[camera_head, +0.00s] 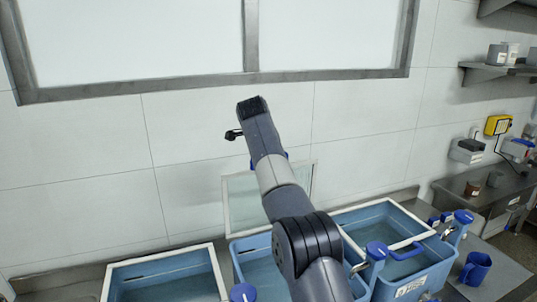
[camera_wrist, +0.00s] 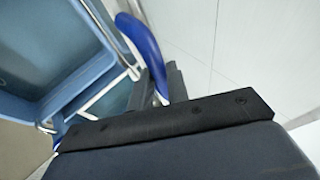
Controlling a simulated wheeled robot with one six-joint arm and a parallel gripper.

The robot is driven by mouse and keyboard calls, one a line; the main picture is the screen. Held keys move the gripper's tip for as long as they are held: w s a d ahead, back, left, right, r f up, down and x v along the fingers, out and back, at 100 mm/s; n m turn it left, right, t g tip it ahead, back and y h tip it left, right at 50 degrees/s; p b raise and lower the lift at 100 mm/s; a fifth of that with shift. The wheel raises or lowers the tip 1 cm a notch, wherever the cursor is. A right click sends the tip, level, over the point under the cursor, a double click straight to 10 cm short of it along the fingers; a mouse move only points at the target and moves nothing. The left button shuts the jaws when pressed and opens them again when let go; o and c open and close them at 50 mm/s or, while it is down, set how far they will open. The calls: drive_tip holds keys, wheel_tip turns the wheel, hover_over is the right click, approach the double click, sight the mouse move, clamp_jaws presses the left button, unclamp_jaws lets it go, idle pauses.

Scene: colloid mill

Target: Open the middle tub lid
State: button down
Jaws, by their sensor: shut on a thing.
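The middle tub (camera_head: 238,262) is blue with a pale rim, and my arm hides part of it in the head view. Its lid (camera_head: 240,200), a clear panel with a white frame, stands raised and nearly upright at the tub's back, near the wall. In the wrist view my gripper (camera_wrist: 160,88) is shut on the blue lid handle (camera_wrist: 140,45). The pale lid frame and blue tub wall (camera_wrist: 60,50) show to its left. In the head view my arm hides the jaws, and only a bit of blue shows beside it.
The left tub (camera_head: 165,277) and right tub (camera_head: 415,280) stand on either side. A blue handle (camera_head: 405,251) lies on the right tub. Blue-topped taps (camera_head: 376,251) stand in front. A blue mug (camera_head: 475,268) is at right. The tiled wall (camera_head: 180,200) and window rise close behind.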

drive_tip(key=c, duration=1.4)
unclamp_jaws()
drive_tip(key=shift+o, duration=0.2)
drive_tip(key=shift+r, duration=0.1)
drive_tip(key=v, duration=1)
drive_tip(key=shift+s+a+r, duration=0.15)
drive_tip(key=shift+s+r, duration=0.05)
drive_tip(key=shift+s, duration=0.1)
